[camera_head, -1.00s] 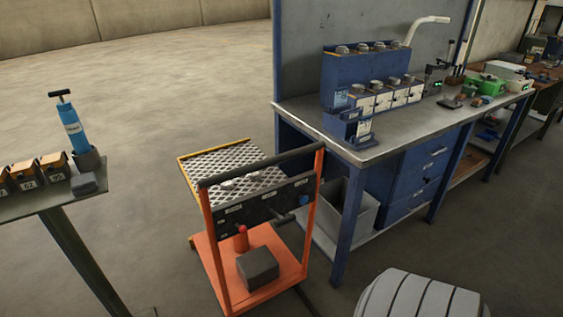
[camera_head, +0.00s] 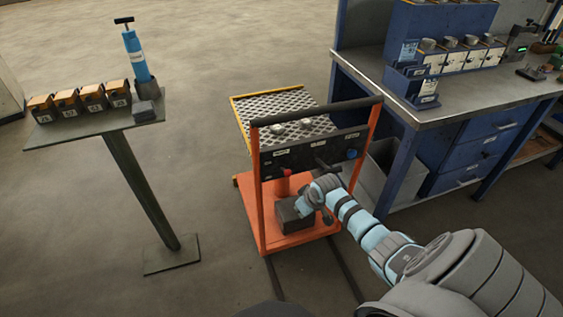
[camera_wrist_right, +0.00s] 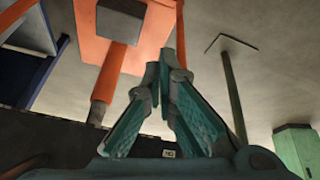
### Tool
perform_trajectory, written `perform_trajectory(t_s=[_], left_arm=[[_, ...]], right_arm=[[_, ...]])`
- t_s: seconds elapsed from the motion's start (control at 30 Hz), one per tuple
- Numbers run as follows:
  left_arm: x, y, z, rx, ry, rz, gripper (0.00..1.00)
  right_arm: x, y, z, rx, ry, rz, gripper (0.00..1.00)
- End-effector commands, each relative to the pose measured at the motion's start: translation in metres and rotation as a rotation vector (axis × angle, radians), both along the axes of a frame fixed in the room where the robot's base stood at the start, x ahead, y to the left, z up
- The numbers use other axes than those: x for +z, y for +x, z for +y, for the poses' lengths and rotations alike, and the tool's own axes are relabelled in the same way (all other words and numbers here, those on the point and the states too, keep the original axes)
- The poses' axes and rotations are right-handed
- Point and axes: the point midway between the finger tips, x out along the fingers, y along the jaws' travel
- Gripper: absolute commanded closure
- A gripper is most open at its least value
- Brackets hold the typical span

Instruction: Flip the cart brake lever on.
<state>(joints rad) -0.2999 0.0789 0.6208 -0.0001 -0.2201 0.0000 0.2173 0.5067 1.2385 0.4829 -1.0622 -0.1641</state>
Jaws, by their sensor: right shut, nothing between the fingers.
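The orange cart (camera_head: 262,222) stands on the floor in the middle of the head view. Its black front panel (camera_head: 300,155) carries small labels too small to read, a dark lever-like handle (camera_head: 322,164), a blue knob (camera_head: 351,153) and a red knob (camera_head: 285,172). I cannot tell which one is the brake lever. My right gripper (camera_head: 308,203) is in front of the cart, below the panel, partly hidden by its own wrist. In the right wrist view its fingers (camera_wrist_right: 165,68) are shut and empty, with the orange cart base (camera_wrist_right: 92,52) beyond. My left gripper is out of view.
A blue workbench (camera_head: 440,105) stands close to the cart's right. A stand (camera_head: 75,130) with several orange-black boxes and a blue pump (camera_head: 136,58) is on the left. A grey block (camera_head: 290,216) sits on the cart base. Floor between stand and cart is clear.

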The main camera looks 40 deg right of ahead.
Motion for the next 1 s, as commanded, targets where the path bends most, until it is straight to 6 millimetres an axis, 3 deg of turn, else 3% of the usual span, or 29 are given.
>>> perform_trajectory(t_s=[0.03,0.1,0.2,0.3,0.4,0.73,1.0], left_arm=[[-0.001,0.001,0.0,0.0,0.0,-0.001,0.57],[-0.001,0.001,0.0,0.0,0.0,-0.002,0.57],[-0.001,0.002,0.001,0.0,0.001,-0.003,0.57],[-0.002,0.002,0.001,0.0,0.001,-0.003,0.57],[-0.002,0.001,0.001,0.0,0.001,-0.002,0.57],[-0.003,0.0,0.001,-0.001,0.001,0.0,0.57],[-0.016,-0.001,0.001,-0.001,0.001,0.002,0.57]], right_arm=[[0.05,0.027,-0.007,0.038,-0.003,-0.043,1.0],[0.11,0.048,-0.008,0.102,-0.003,-0.075,1.0],[0.175,0.059,-0.007,0.183,-0.016,-0.105,1.0],[0.21,0.058,-0.004,0.234,-0.03,-0.113,1.0],[0.219,0.057,-0.003,0.252,-0.033,-0.111,1.0],[0.214,0.059,-0.003,0.25,-0.03,-0.109,1.0],[0.176,0.08,-0.002,0.247,-0.027,-0.109,1.0]])
